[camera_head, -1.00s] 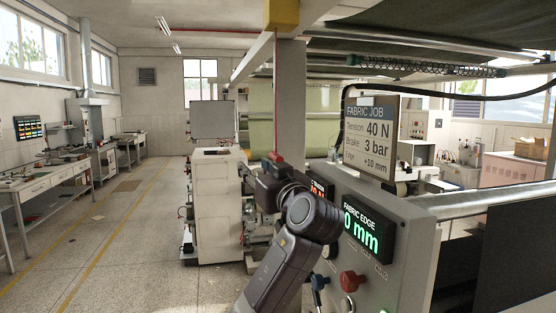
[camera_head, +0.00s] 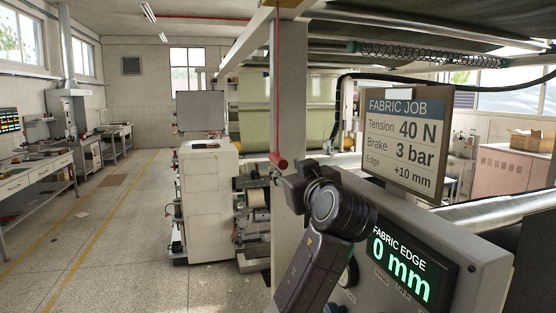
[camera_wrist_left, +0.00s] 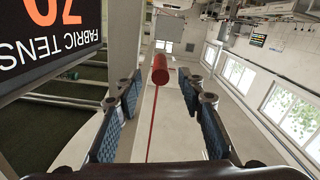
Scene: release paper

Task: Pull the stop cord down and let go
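The red stop cord (camera_head: 277,80) hangs down in front of a grey post and ends in a red handle (camera_head: 278,160). My left gripper (camera_head: 288,176) is at the handle's lower end in the head view. In the left wrist view the red handle (camera_wrist_left: 160,69) shows between the two spread fingers, near their tips, and the cord (camera_wrist_left: 150,125) runs toward the palm. The left gripper (camera_wrist_left: 159,82) is open, with a gap on both sides of the handle. I cannot tell whether any finger touches it. My right gripper is not in view.
A control panel with a "0 mm" display (camera_head: 391,268) stands right of my left arm. A "FABRIC JOB" sign (camera_head: 408,142) stands above it. The grey post (camera_head: 291,100) is close behind the cord. A white machine cabinet (camera_head: 208,205) stands to the left, beside open floor (camera_head: 125,240).

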